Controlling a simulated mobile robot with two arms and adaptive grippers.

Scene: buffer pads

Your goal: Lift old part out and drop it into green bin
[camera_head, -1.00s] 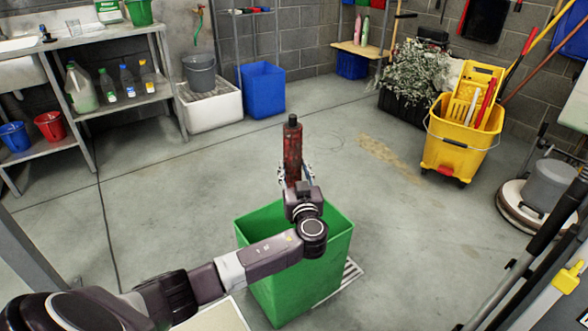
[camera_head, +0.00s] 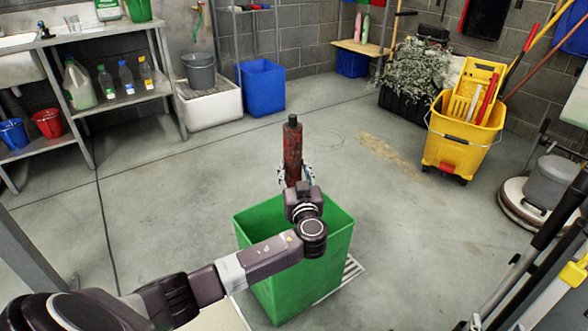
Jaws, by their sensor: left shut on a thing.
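The old part (camera_head: 292,148) is a worn dark red cylinder with a black neck at its top. It stands upright in my left gripper (camera_head: 294,176), which is shut on its lower portion. The green bin (camera_head: 300,278) stands on the floor, open at the top. In the picture, my left gripper and the part's lower end are over the bin's far rim. My left arm crosses in front of the bin and hides part of its opening. I cannot tell the part's exact height above the rim. My right gripper is not in view.
A floor drain grate (camera_head: 345,278) lies beside the green bin. A yellow mop bucket (camera_head: 462,135) stands at the right, with a floor machine (camera_head: 545,185) near it. A blue bin (camera_head: 263,88) stands at the back. The middle of the floor is clear.

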